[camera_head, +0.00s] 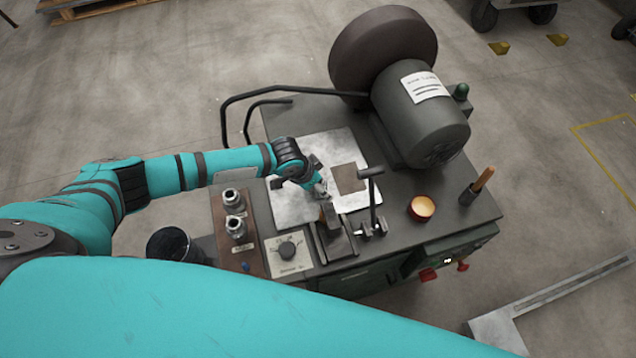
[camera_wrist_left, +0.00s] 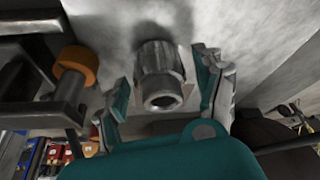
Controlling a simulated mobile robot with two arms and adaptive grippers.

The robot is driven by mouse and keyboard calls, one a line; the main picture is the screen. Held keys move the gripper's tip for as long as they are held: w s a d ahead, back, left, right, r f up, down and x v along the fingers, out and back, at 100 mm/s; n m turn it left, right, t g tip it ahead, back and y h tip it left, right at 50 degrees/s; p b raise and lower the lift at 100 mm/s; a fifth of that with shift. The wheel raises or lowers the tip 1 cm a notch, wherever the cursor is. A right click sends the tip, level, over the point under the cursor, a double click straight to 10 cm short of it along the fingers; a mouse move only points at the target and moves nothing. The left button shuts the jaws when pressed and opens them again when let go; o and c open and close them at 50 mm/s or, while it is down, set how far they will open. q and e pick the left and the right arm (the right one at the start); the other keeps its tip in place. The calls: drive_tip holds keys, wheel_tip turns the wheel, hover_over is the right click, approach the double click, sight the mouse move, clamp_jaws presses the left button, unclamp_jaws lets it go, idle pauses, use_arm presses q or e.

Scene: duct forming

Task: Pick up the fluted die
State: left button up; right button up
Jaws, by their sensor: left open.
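My left gripper (camera_head: 319,188) is over the metal plate on the machine top in the head view. In the left wrist view the left gripper (camera_wrist_left: 163,95) is open, with one finger on each side of a grey metal piece with a round hollow end (camera_wrist_left: 161,78). Gaps show between it and both fingers. It may be the fluted die, but its flutes are not clear. In the head view this piece is largely hidden by the gripper. Two silver pieces, a rear one (camera_head: 232,198) and a front one (camera_head: 237,228), stand on a brown board. My right gripper is not in view.
A clamp-like fixture (camera_head: 335,242) and an upright T-shaped post (camera_head: 372,205) stand close to my left gripper. A motor (camera_head: 420,115), an orange cup (camera_head: 421,208) and a wooden-handled tool (camera_head: 478,187) are farther right. An orange-brown roller (camera_wrist_left: 78,64) is beside one finger.

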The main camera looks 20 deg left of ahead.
use_arm(q)
drive_tip(key=shift+w+f, duration=0.15)
drive_tip(key=shift+f, duration=0.15)
drive_tip(key=shift+c, duration=0.3)
drive_tip(key=shift+r, duration=0.1)
clamp_jaws()
